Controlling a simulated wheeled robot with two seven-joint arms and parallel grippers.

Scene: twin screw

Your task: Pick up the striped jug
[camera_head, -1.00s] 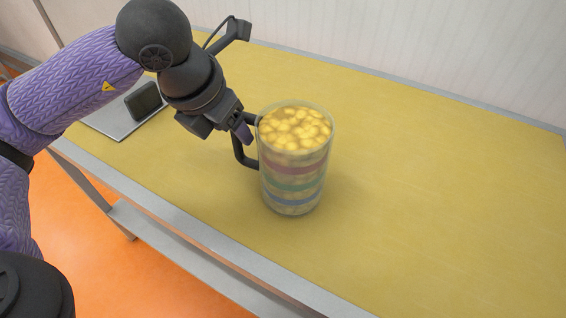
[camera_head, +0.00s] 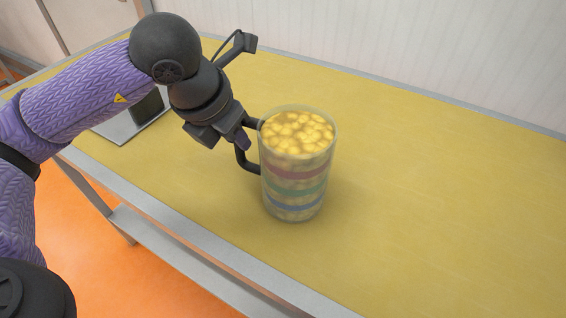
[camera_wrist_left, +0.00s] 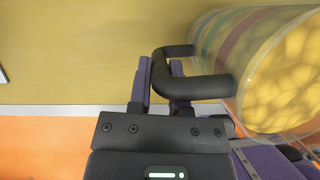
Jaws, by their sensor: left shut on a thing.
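The striped jug (camera_head: 294,190) is a clear cylinder with pink, green and blue bands, filled with yellow lumps. It is upright over the yellow table, and I see no clear gap under it. Its dark handle (camera_head: 247,164) faces left. My left gripper (camera_head: 243,142) is shut on the handle, at its upper part. In the left wrist view the jug (camera_wrist_left: 245,50) is at the upper right, and the handle (camera_wrist_left: 205,87) passes between the fingers of my left gripper (camera_wrist_left: 160,80). My right gripper is not in view.
A grey tray (camera_head: 118,127) with a dark object (camera_head: 147,106) lies on the table behind my left arm. The yellow table top (camera_head: 440,210) is clear right of the jug. The table's grey front edge (camera_head: 200,235) is below left. A pale wall stands behind.

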